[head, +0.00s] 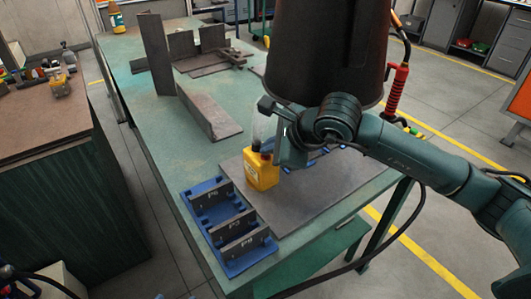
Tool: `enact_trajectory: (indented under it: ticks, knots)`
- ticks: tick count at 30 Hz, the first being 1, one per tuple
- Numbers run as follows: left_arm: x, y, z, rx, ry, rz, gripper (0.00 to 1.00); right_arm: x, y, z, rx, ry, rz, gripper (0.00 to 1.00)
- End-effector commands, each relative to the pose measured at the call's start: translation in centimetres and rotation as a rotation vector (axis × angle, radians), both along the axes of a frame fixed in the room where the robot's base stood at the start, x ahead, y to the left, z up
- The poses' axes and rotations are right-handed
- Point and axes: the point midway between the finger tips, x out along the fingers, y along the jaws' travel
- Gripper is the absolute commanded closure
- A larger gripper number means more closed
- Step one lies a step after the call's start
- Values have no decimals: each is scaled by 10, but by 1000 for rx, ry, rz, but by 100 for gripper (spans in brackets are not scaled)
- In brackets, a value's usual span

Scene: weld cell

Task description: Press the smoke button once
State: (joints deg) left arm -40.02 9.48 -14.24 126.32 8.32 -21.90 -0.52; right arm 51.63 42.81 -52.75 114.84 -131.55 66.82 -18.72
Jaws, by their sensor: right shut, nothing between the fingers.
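A small yellow device (262,174) with a pale label stands upright on the grey plate of the green table. A clear tube with a black base (256,144) rises from its top. A small dark red part (266,154) shows on its top beside the tube; it may be the smoke button, but it is partly hidden. My right gripper (279,150) is shut and empty, close over the device's right side. I cannot tell whether its fingertips touch the device. My left gripper is not in view.
A large dark brown cylinder (332,45) hangs just above my right wrist. A blue tray (231,263) with upright metal plates lies in front of the device. Steel pieces (209,115) stand farther back. The green table (150,118) has free room at left.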

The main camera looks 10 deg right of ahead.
Motion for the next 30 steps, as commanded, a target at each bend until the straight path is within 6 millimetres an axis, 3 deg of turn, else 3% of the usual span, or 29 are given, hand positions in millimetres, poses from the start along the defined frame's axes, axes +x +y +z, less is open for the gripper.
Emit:
enact_trajectory:
  ticks: [9,22,30]
  knots:
    - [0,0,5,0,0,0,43,0,0,15,1,0,1,100]
    - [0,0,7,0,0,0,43,0,0,20,0,0,0,100]
    - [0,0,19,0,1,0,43,0,0,45,1,-2,1,100]
